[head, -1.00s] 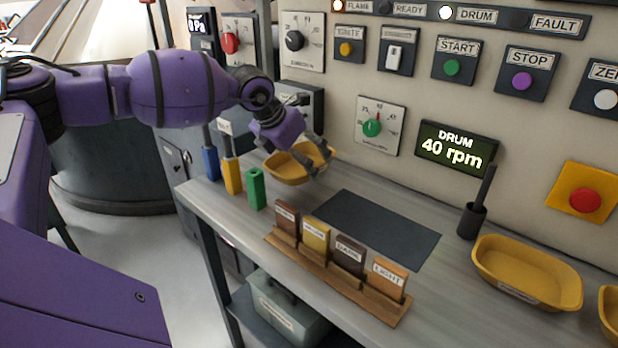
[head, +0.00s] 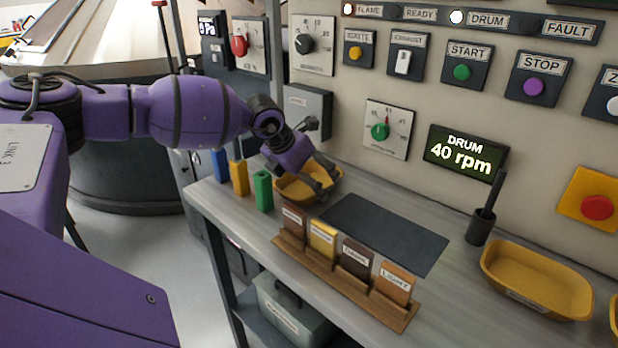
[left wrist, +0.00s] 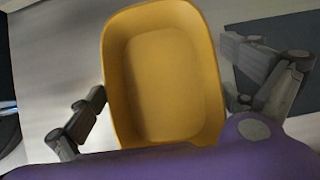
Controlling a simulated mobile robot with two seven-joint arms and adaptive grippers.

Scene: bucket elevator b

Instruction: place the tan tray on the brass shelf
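A yellow-tan tray (head: 309,190), shallow with rounded corners, is at the far left end of the counter, near the wall. It looks empty in the left wrist view (left wrist: 170,85). My left gripper (head: 322,184) points down at it, one finger along each long side. No brass shelf can be made out. My right gripper is not in view.
A dark mat (head: 383,232) lies bare mid-counter. A wooden rack (head: 345,282) of labelled samples stands in front. A green holder (head: 263,191) and others stand left of the tray. Another yellow tray (head: 537,280) and a dark cup (head: 480,227) are at right. A control panel rises behind.

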